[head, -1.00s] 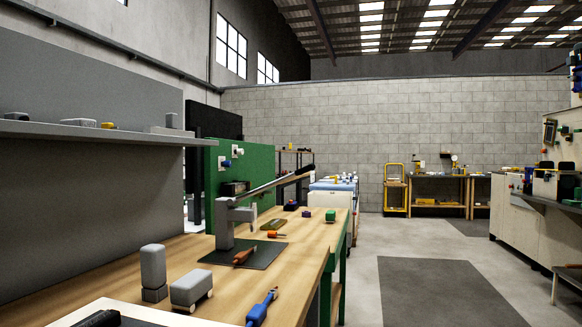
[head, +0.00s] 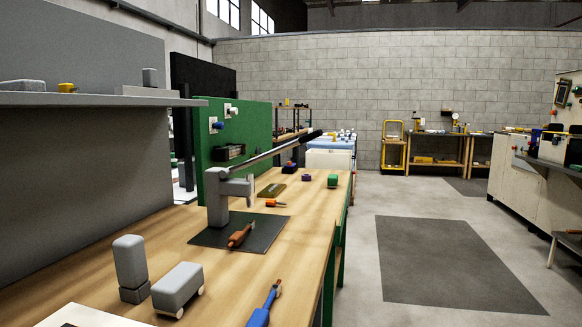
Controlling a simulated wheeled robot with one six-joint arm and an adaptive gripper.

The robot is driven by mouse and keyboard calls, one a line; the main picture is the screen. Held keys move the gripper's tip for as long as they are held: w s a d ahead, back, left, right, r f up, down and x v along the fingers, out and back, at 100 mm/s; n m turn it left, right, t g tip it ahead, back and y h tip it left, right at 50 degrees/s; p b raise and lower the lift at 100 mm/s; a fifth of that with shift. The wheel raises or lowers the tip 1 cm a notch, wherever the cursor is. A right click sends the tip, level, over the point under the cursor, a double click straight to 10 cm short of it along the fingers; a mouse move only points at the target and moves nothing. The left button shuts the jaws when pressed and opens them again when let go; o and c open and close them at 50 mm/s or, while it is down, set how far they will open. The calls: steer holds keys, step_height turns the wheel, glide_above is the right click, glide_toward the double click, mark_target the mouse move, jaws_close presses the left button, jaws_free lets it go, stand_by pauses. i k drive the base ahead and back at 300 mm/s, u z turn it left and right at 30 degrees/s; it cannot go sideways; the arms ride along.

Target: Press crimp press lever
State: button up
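The crimp press (head: 217,200) is a grey upright body with a jutting head, standing on a dark mat (head: 262,236) on the wooden workbench (head: 190,252). Its lever (head: 270,153) is a long grey bar that slants up to the right from the press head and ends in a black grip (head: 311,136). A tool with an orange-brown handle (head: 238,236) lies on the mat beside the press. My gripper is not in view.
A grey upright block (head: 130,265), a grey wheeled block (head: 178,287) and a blue-handled tool (head: 262,307) are on the near bench. A grey shelf (head: 95,99) overhangs the left. A green panel (head: 240,160) stands behind the press. The floor (head: 365,215) right of the bench is clear.

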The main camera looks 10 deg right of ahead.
mark_target(228, 172)
steer(key=k, duration=1.6)
steer(key=z, duration=0.75)
steer(key=i, duration=1.2)
steer(key=u, duration=0.5)
steer(key=i, duration=0.55)
steer(key=u, duration=0.7)
